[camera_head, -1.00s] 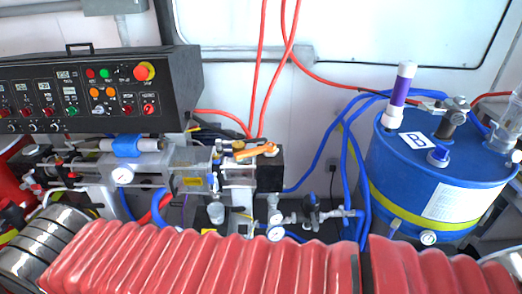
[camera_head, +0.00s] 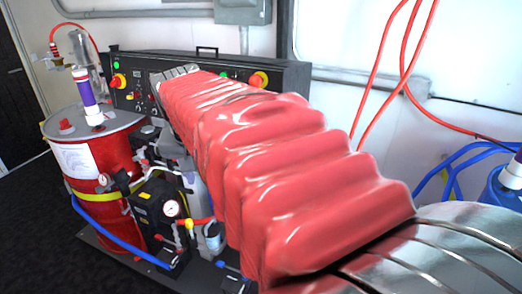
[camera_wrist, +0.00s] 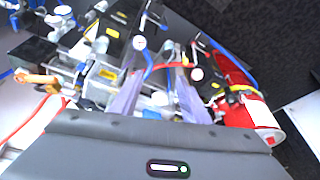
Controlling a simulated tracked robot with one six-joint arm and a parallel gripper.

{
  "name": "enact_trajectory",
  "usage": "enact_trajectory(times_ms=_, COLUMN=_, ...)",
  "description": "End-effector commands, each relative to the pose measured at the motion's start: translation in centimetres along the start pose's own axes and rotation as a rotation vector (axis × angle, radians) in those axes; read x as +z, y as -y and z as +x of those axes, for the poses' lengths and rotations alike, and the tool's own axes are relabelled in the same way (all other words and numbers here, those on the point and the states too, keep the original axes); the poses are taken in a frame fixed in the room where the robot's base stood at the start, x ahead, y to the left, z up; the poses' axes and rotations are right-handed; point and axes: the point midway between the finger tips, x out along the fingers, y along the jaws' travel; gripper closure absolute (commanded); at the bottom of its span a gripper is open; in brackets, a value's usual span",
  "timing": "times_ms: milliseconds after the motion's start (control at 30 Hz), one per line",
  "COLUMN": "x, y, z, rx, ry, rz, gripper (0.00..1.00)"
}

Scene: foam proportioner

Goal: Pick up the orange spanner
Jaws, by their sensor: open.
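The orange spanner (camera_wrist: 38,82) shows at the left of the wrist view, lying on the dark block of the pump assembly. My gripper (camera_wrist: 155,85) shows in the wrist view with its two grey-purple fingers apart and nothing held between them. The spanner is to the left of the fingers and apart from them. In the head view the spanner does not show; my red-sleeved arm covers the middle of that picture. My fingers cannot be made out there.
A red drum (camera_head: 100,165) stands at the left of the head view, with hoses and gauges beside it. A black control panel (camera_head: 130,88) stands behind my arm. A blue drum (camera_head: 508,190) is at the right edge. Dark floor at the lower left is clear.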

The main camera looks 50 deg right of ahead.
Motion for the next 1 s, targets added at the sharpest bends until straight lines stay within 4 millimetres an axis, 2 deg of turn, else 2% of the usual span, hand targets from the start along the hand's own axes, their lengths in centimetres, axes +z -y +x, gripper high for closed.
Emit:
enact_trajectory(times_ms=33, x=-1.9, y=-1.2, z=0.5, rx=0.031, ry=0.006, rz=0.071, gripper=0.58)
enact_trajectory(times_ms=200, x=-7.1, y=-5.6, z=1.9, rx=0.123, ry=0.012, rz=0.305, gripper=0.58)
enact_trajectory(times_ms=367, x=-11.5, y=-10.7, z=3.4, rx=0.213, ry=0.013, rz=0.527, gripper=0.58)
enact_trajectory(times_ms=500, x=-14.7, y=-16.0, z=4.8, rx=0.293, ry=0.007, rz=0.721, gripper=0.58)
enact_trajectory(times_ms=733, x=-18.3, y=-25.9, z=7.2, rx=0.427, ry=-0.013, rz=1.042, gripper=0.58)
enact_trajectory(times_ms=900, x=-19.5, y=-33.3, z=8.8, rx=0.521, ry=-0.035, rz=1.257, gripper=0.58)
enact_trajectory(times_ms=1000, x=-19.6, y=-36.2, z=9.3, rx=0.559, ry=-0.047, rz=1.341, gripper=0.58)
